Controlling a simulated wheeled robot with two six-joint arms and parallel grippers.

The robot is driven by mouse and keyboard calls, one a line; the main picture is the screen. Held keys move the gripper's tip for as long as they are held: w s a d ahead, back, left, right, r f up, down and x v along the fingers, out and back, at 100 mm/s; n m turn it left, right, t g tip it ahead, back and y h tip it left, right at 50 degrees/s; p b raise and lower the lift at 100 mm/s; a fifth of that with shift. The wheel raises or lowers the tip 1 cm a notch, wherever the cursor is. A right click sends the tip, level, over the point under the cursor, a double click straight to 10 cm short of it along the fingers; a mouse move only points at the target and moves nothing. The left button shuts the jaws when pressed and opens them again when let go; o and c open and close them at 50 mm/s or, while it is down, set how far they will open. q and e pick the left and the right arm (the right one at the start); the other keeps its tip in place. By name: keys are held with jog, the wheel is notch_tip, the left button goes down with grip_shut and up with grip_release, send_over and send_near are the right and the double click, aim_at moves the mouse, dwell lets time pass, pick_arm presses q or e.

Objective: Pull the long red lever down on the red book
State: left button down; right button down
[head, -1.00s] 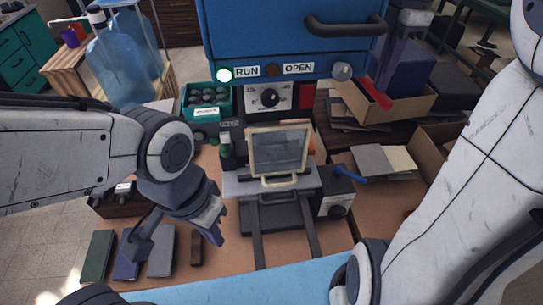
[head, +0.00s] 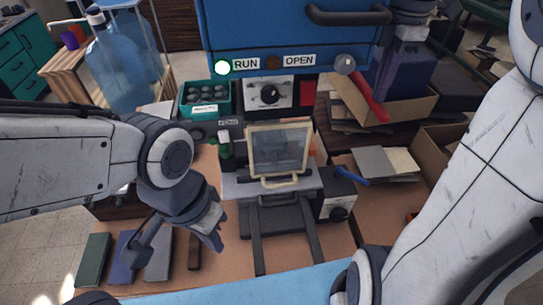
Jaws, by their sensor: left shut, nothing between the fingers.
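The long red lever (head: 371,99) slants down to the right from beside the round grey knob (head: 345,64) at the blue machine's lower right corner. My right gripper (head: 384,52) seems to be the dark jaw close to the lever's upper part; whether it touches the lever, and its fingers, I cannot make out. My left gripper (head: 217,241) is shut and empty, low over the bench, left of the press. I cannot pick out a red book; an orange-red patch (head: 312,146) shows beside the framed clear plate (head: 279,150).
A blue machine (head: 285,30) with RUN and OPEN labels stands at the back. A cardboard box (head: 410,108) lies below the lever. Flat books or covers, green (head: 93,260), blue (head: 122,262) and grey (head: 159,254), lie at front left. A blue handle (head: 352,176) juts right of the press.

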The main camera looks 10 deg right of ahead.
aim_at(372, 105)
jog(key=shift+f, duration=0.15)
jog(key=shift+w+f+b, duration=0.15)
jog(key=shift+f+b, duration=0.75)
jog(key=shift+f, duration=0.65)
jog(key=shift+w+f+b, duration=0.2)
jog(key=shift+f+b, duration=0.15)
jog(key=shift+f, duration=0.35)
notch_tip(372, 105, up, 16)
jog(key=w+p, duration=0.1)
jog(key=p, duration=1.5)
jog(key=shift+r, duration=0.2)
jog(key=shift+w, duration=0.1)
